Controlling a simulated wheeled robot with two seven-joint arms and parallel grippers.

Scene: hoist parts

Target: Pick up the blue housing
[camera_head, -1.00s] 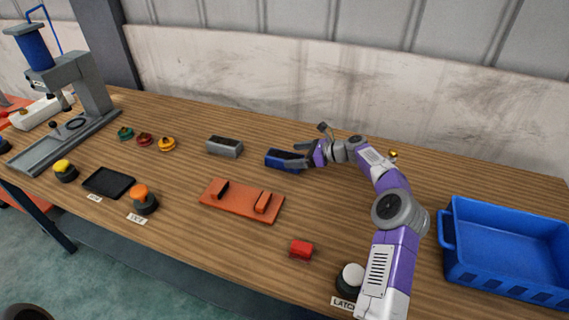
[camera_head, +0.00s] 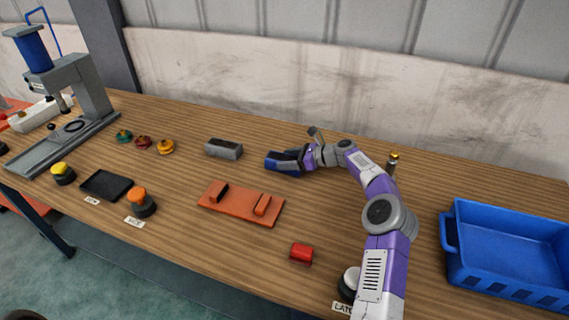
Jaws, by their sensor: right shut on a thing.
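The blue housing (camera_head: 274,161) is a small dark-blue block on the wooden table, right of the grey housing. My right gripper (camera_head: 289,159) comes from the right and is shut on the blue housing. Its fingers cover the housing's right part and much of its top. I cannot tell whether the housing is clear of the table. My left gripper is not seen in the head view.
A grey housing (camera_head: 224,149) stands left of it. An orange fixture (camera_head: 241,204) with two upright blocks lies in front. A red part (camera_head: 301,253) and a blue bin (camera_head: 447,232) are to the right. A press (camera_head: 85,85) stands at left.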

